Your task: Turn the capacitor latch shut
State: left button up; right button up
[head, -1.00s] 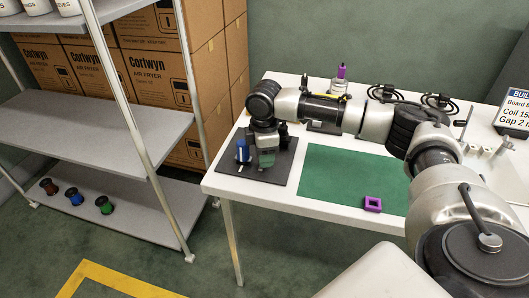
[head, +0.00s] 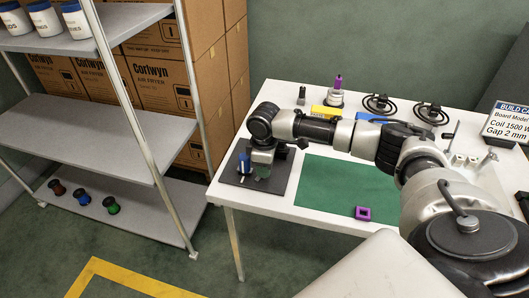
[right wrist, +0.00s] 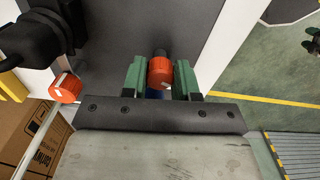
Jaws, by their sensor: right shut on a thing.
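In the right wrist view my right gripper (right wrist: 160,80) has its two green fingers closed on the sides of an orange-red knob (right wrist: 160,72). A bit of blue shows just below this knob. A second orange-red knob (right wrist: 66,87) with a white mark sits to the left, beside a black part. I cannot tell from its shape which knob is the capacitor latch. In the head view the right gripper (head: 262,171) points down over a dark plate (head: 252,190), next to a blue piece with a white stripe (head: 244,163). My left gripper is not in view.
A yellow block (head: 325,111), a purple-topped bottle (head: 337,90) and coiled cables (head: 379,103) stand behind my arm. A shelf rack (head: 100,140) stands at the left.

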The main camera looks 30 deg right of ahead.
jog(key=m+p, duration=0.3)
jog(key=p, duration=0.1)
jog(key=m+p, duration=0.3)
jog(key=p, duration=0.1)
jog(key=m+p, duration=0.3)
jog(key=p, duration=0.1)
jog(key=shift+s+a+r, duration=0.1)
jog(key=shift+r, duration=0.15)
jog(key=m+p, duration=0.2)
jog(key=m, duration=0.1)
jog(key=shift+f+p, duration=0.1)
jog(key=shift+p, duration=0.3)
jog(key=shift+f+m+p, duration=0.1)
jog(key=shift+m+p, duration=0.45)
jog(key=shift+m, duration=0.35)
jog(key=o, duration=0.9)
jog(key=shift+o, duration=0.2)
